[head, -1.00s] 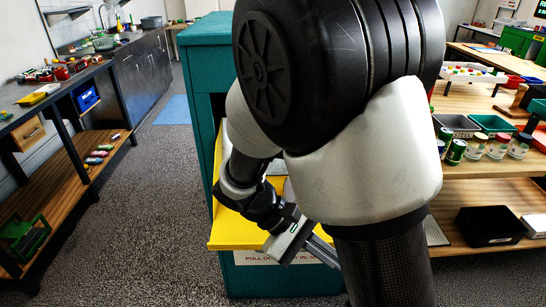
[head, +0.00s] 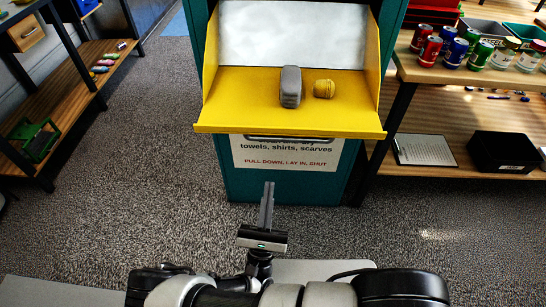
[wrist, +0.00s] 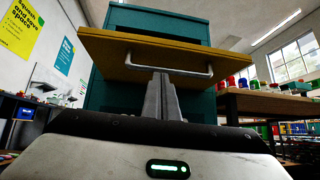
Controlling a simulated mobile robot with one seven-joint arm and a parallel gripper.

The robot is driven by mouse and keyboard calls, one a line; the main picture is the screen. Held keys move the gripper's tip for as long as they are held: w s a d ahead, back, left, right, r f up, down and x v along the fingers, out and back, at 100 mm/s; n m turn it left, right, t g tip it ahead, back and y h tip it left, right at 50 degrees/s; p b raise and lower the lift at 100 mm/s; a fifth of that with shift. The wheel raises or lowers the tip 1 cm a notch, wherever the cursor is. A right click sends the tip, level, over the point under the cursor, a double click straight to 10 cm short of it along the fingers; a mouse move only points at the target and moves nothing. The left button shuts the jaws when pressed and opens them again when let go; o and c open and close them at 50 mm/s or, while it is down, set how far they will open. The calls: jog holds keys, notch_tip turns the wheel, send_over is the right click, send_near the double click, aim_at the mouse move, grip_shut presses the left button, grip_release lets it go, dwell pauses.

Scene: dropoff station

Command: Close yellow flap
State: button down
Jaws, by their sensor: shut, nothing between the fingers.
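The yellow flap (head: 233,107) is pulled down open on the front of the teal drop box (head: 240,185). A grey block-like item (head: 290,88) and a small yellow rounded item (head: 324,89) lie on it. In the wrist view I see the flap's underside (wrist: 118,58) from below and its pale bar handle (wrist: 170,70). My gripper (head: 268,190) is shut and empty, in front of the box and short of the flap in the head view. In the wrist view its fingertips (wrist: 162,78) overlap the handle; I cannot tell whether they touch it.
A shelf unit (head: 418,70) with several cans and a black bin (head: 503,152) stands close on the right. A wooden bench (head: 60,95) with a green crate (head: 35,139) stands on the left. The carpet (head: 130,170) between bench and box is clear.

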jog(key=w+r+n+y+b, duration=0.1)
jog(key=w+r+n+y, duration=0.1)
jog(key=w+r, duration=0.4)
notch_tip(320, 180, up, 4)
jog(key=shift+w+a+f+t+y, duration=0.15)
jog(key=shift+w+t+y, duration=0.15)
jog(key=shift+y, duration=0.3)
